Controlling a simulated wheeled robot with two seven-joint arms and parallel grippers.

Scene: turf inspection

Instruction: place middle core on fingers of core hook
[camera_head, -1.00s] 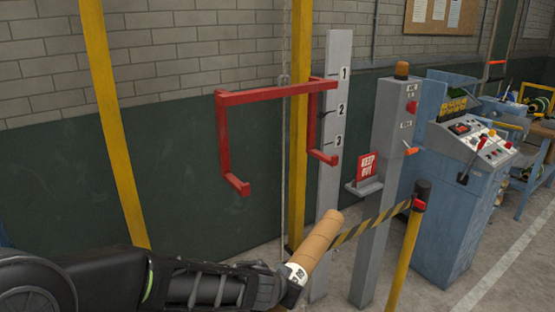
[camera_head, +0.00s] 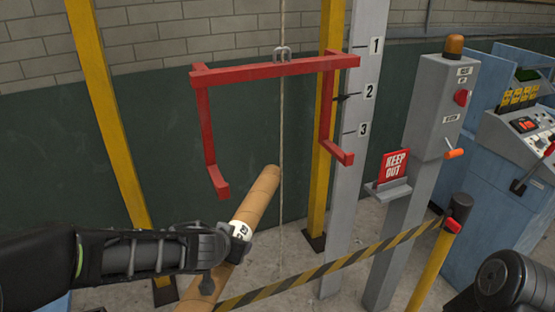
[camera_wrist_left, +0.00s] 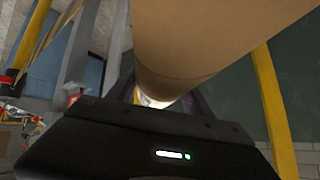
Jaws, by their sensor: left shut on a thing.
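The core is a long brown cardboard tube (camera_head: 258,195) with a white label band. My left gripper (camera_head: 236,242) is shut around it near the label. The tube slants from lower left to upper right, its upper end a little below and between the hook's fingers. The core hook (camera_head: 265,70) is a red frame hanging from a rope, with a left finger (camera_head: 219,190) and a right finger (camera_head: 345,158). The tube touches neither finger as far as I can tell. In the left wrist view the tube (camera_wrist_left: 210,40) fills the upper middle. My right gripper is out of view.
A yellow-black striped barrier (camera_head: 330,266) runs low in front to a yellow post (camera_head: 437,260). A numbered grey post (camera_head: 355,170) stands just right of the hook. A grey control pillar (camera_head: 420,150) with a KEEP OUT sign (camera_head: 394,165) stands farther right. Yellow uprights flank the hook.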

